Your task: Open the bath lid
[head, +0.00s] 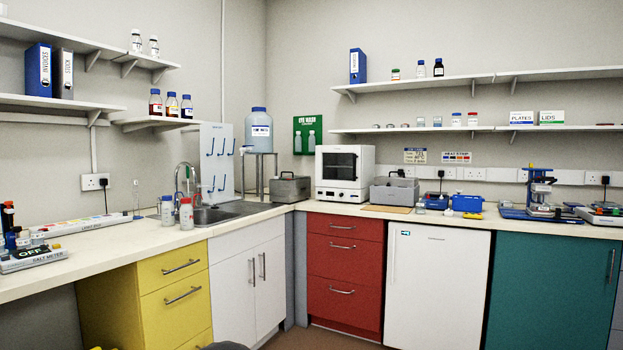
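Two grey boxes with handled tops stand on the bench, and I cannot tell for sure which is the bath. One is a light grey box (393,195) right of the white oven, with a darker grey lid (396,182) that looks closed. The other is a darker grey box (290,190) in the corner, left of the oven, and its top also looks closed. Neither of my grippers is in view, and nothing touches either box.
The white oven (345,173) stands between the boxes. A tan board (387,209) lies in front of the light grey box, with a small bottle (420,207) and blue items (467,203) to its right. The sink (225,212) is at left. Shelves hang above.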

